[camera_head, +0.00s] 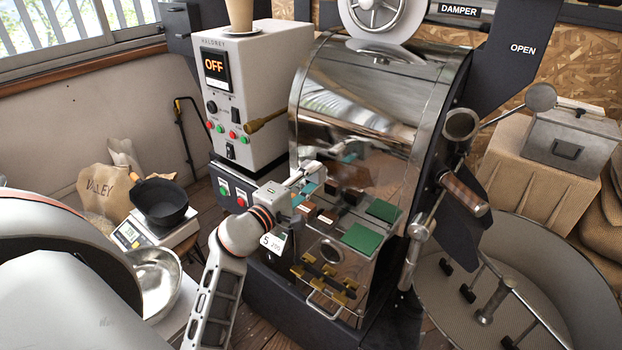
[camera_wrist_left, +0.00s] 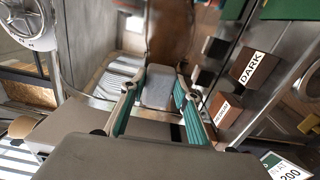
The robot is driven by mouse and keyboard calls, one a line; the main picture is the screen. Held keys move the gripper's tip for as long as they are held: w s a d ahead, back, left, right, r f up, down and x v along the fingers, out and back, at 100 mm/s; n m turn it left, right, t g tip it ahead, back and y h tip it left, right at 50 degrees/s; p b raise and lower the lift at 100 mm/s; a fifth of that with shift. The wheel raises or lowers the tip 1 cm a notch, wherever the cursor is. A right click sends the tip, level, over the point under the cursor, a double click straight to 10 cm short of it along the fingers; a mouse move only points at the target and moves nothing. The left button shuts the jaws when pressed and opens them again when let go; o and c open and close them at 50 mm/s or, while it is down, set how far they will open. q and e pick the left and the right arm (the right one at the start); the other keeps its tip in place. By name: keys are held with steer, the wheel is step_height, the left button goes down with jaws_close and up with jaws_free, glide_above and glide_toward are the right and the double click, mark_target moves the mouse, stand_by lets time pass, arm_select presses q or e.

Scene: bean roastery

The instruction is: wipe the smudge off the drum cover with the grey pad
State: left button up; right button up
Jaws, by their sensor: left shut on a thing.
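The drum cover (camera_head: 365,85) is the shiny curved metal front of the roaster. It mirrors its surroundings, and I cannot make out a smudge for certain among the reflections. My left gripper (camera_head: 311,180) is at the lower left of the cover, pointing toward it. In the left wrist view its teal-lined fingers (camera_wrist_left: 158,100) are closed on the grey pad (camera_wrist_left: 158,87), a small pale grey block. The pad faces the shiny metal; whether it touches is unclear. In the head view the pad is hard to make out. My right gripper is not in view.
A white control box (camera_head: 247,90) showing OFF stands left of the drum, with a brass handle (camera_head: 270,120) between. Green pads (camera_head: 383,210) and small labelled blocks sit below the cover. A wood-handled lever (camera_head: 465,193) and round cooling tray (camera_head: 545,265) are at the right.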

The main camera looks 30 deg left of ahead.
arm_select(q)
steer(key=shift+w+d, duration=0.1)
steer(key=shift+w, duration=0.85)
stand_by(0.4)
steer(key=shift+d, duration=0.1)
